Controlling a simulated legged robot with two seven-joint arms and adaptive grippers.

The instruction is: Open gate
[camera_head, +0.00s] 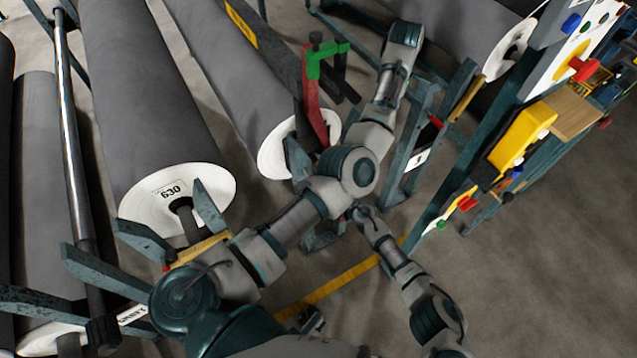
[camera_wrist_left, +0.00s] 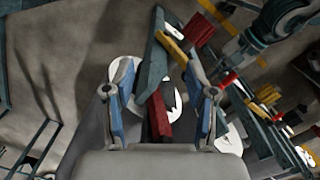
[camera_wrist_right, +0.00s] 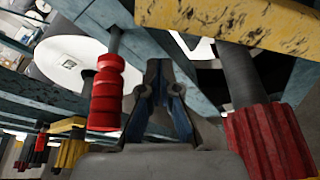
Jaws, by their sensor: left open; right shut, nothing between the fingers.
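A red bar with a green bracket (camera_head: 316,105) stands at the end of a grey roll in the head view. I cannot tell for sure which part is the gate. In the left wrist view my left gripper (camera_wrist_left: 160,75) is open, with a dark red bar (camera_wrist_left: 159,118) and a teal bar (camera_wrist_left: 152,62) showing between its fingers. Contact with them is unclear. In the head view its fingers cannot be made out. In the right wrist view my right gripper (camera_wrist_right: 162,88) is shut and empty, between a red ridged grip (camera_wrist_right: 107,92) and another red grip (camera_wrist_right: 270,142).
Large grey rolls (camera_head: 140,90) with white ends lie at left and top on teal racks. A post with yellow and red parts (camera_head: 520,140) stands at right. A yellow beam (camera_wrist_right: 235,22) crosses above my right gripper. Open floor (camera_head: 560,260) lies at lower right.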

